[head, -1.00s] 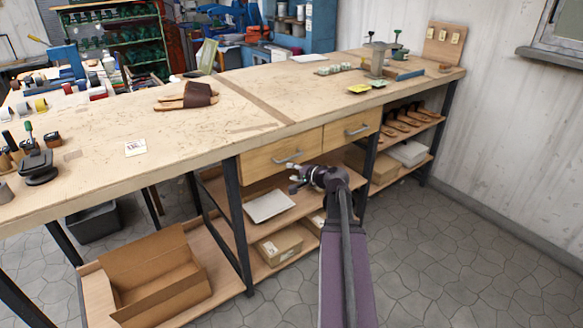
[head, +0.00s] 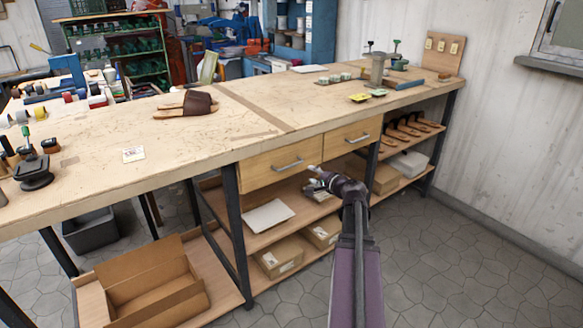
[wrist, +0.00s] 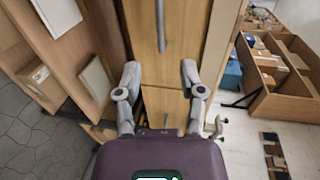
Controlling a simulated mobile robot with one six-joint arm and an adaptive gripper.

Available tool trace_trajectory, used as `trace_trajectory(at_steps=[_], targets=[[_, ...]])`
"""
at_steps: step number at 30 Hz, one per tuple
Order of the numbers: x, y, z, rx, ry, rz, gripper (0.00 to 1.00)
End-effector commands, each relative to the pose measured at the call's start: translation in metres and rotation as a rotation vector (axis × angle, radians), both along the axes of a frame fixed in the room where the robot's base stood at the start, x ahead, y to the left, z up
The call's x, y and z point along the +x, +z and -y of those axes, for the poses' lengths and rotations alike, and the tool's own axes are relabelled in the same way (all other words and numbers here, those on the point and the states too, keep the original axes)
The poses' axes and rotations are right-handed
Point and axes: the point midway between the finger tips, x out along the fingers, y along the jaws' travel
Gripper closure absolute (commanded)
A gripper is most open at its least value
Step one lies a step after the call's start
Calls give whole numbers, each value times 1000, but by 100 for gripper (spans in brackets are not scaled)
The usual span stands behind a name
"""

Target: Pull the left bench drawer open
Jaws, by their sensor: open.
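The left bench drawer (head: 262,170) is a light wooden front under the bench top, shut, with a grey bar handle (head: 288,165). In the wrist view its front (wrist: 178,20) and handle (wrist: 161,25) lie at the top, turned on end. The right drawer (head: 340,141) is also shut. My gripper (head: 312,176) is in front of the drawers, to the right of and a little below the left handle. In the wrist view my gripper (wrist: 161,74) is open and empty, its two fingers well apart. The left handle lies beyond the fingertips, apart from them.
An open cardboard box (head: 150,285) is at lower left. Black bench legs (head: 236,230) stand beside the drawers. The stone floor (head: 440,270) to the right is clear.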

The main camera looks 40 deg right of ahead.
Motion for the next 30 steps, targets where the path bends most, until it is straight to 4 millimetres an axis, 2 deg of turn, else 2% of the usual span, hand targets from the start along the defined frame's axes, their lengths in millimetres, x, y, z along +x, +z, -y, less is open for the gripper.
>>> trace_trajectory(at_steps=[8, 21, 30], targets=[[33, -8, 1, -1, 2, 0, 49], [98, -22, 1, -1, 1, 0, 49], [124, -27, 0, 0, 1, 0, 49]])
